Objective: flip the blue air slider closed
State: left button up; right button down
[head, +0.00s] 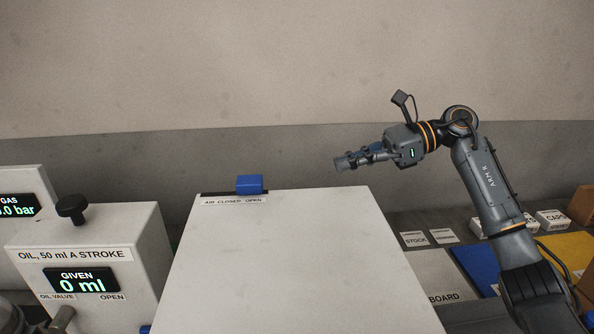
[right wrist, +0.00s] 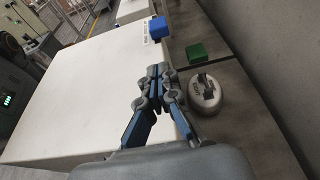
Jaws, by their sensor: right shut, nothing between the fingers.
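The blue air slider (head: 250,184) sits at the far edge of the white cabinet top (head: 290,250), above a label reading AIR CLOSED OPEN (head: 233,200). It stands toward the OPEN end of that label. It also shows in the right wrist view (right wrist: 158,27), ahead of the fingers. My right gripper (head: 343,163) is shut and empty, to the right of the slider and apart from it, beyond the cabinet's far right corner. In the right wrist view, its fingertips (right wrist: 158,71) are together. My left gripper is not in view.
At left stands the oil unit (head: 85,240) with a black knob (head: 71,207) and a display reading 0 ml. At right are labelled trays and boxes (head: 551,219). The right wrist view shows a green block (right wrist: 197,53) and a round grey-white object (right wrist: 205,95) beside the cabinet.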

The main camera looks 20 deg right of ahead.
jog(key=p, duration=0.5)
send_near(250, 185)
jog(key=w+a+f, duration=0.2)
jog(key=shift+w+a+f, duration=0.3)
jog(key=shift+w+a, duration=0.05)
jog(key=shift+w, duration=0.05)
jog(key=shift+w+a+f, duration=0.1)
jog(key=shift+a+f, duration=0.05)
jog(key=shift+a, duration=0.25)
